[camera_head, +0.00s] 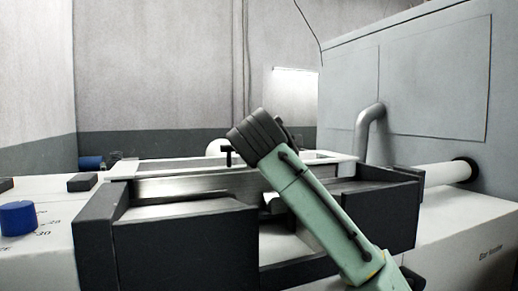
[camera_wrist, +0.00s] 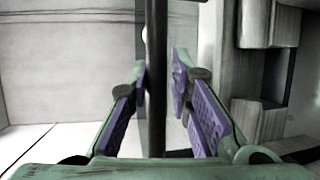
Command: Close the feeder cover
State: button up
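The feeder cover (camera_head: 122,168) looks like a white-rimmed panel along the back of the dark-walled feeder trough (camera_head: 185,240); how far open it stands I cannot tell for sure. A dark handle-like bar (camera_wrist: 156,80) runs upright through the wrist view, and a small dark T-shaped piece (camera_head: 228,154) shows at the cover in the head view. My gripper (camera_wrist: 160,78) is open, with its purple-padded fingers on either side of the bar and visible gaps to it. In the head view my arm's end hides part of the cover, and the fingers are not clearly visible.
A blue knob (camera_head: 18,217) stands on the white top at left. A grey machine cabinet (camera_head: 420,90) with a bent pipe (camera_head: 366,125) stands at right. A white tube (camera_head: 445,174) enters its side. Grey blocks (camera_wrist: 268,25) lie close right of my fingers.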

jog(key=shift+o, duration=0.6)
jog(key=shift+s, duration=0.1)
jog(key=shift+o, duration=1.3)
jog(key=shift+r, duration=0.1)
jog(key=d+v, duration=0.1)
jog(key=v, duration=1.1)
jog(key=shift+a, duration=0.45)
